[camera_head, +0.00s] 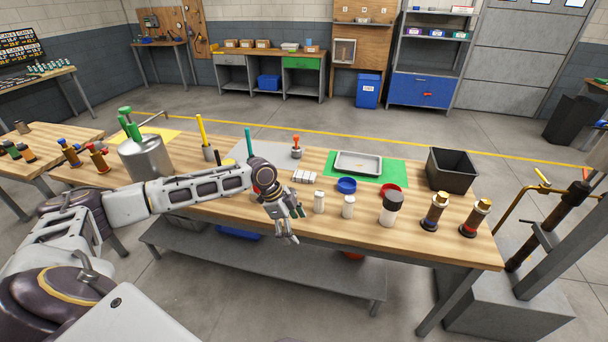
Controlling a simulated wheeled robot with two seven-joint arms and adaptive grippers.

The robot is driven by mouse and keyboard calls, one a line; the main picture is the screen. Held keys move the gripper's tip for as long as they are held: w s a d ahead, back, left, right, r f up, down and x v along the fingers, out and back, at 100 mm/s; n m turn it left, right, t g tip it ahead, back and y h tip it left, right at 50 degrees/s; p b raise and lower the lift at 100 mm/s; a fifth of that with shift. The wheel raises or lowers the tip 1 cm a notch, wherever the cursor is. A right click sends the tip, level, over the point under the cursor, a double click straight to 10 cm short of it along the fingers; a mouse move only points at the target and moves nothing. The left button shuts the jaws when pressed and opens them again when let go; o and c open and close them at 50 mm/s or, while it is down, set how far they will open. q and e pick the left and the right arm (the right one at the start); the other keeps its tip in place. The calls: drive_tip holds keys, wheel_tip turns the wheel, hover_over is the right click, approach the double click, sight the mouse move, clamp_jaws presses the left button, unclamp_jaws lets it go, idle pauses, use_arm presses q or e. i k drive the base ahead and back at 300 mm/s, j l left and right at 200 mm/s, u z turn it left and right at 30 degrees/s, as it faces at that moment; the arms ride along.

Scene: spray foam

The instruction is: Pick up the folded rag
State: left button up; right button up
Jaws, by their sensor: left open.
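A small white folded rag (304,176) with grey stripes lies on the wooden workbench (340,228), near its middle. It is in plain view. My left gripper (288,234) is open, with its fingers pointing down near the front edge of the bench. In the picture it is below and a little left of the rag, apart from it, and nothing shows between its fingers. My right gripper is not in view.
White bottles (319,202) stand just right of the gripper. A blue bowl (346,185), a metal tray (358,163) on a green mat and a black bin (451,170) are farther right. A metal canister (147,157) stands at left, partly behind my arm.

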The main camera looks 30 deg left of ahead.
sight(299, 176)
drive_tip(key=i+j, duration=1.15)
drive_tip(key=i, duration=0.15)
